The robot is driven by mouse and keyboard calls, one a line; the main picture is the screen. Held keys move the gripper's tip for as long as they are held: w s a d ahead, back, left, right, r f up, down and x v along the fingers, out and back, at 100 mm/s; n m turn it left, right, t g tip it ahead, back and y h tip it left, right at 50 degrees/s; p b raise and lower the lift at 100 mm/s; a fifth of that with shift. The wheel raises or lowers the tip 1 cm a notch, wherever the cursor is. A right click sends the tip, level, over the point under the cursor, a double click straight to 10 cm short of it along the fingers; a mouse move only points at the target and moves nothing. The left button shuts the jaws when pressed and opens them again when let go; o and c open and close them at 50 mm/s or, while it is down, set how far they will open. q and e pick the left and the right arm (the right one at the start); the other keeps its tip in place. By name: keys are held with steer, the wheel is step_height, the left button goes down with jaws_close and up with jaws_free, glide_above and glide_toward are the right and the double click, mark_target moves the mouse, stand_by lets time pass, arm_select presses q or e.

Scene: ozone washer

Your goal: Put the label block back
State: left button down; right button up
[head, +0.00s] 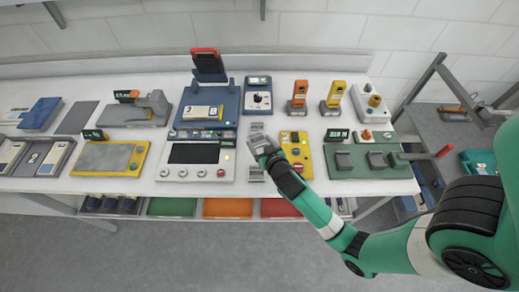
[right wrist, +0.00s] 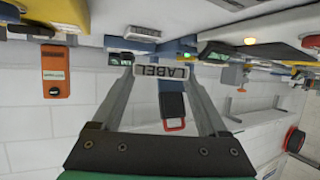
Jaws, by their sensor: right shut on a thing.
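My right gripper (head: 262,143) reaches in from the lower right over the middle of the bench. It is shut on the label block (right wrist: 161,72), which sits between the two fingertips in the right wrist view with the word LABEL upside down. In the head view the block is small and hard to tell from the grey fingertips. A small grey piece (head: 257,127) shows just beyond the fingertips, and another small grey piece (head: 255,173) lies nearer the bench's front edge; I cannot tell what they are. My left gripper is not in view.
A white panel with a dark screen (head: 194,154) stands left of the gripper, and a yellow panel (head: 297,152) stands close on its right. A blue device with a red-topped upright part (head: 208,64) and a dial box (head: 258,97) stand behind. A green fixture (head: 368,162) is farther right.

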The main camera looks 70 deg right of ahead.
steer(key=shift+w+d+f+b, duration=0.15)
steer(key=shift+f+b, duration=0.45)
steer(key=shift+f, duration=1.2)
steer(key=shift+f+b, duration=0.65)
steer(key=shift+b, duration=0.05)
steer(key=o, duration=1.3)
steer(key=shift+r, duration=0.15)
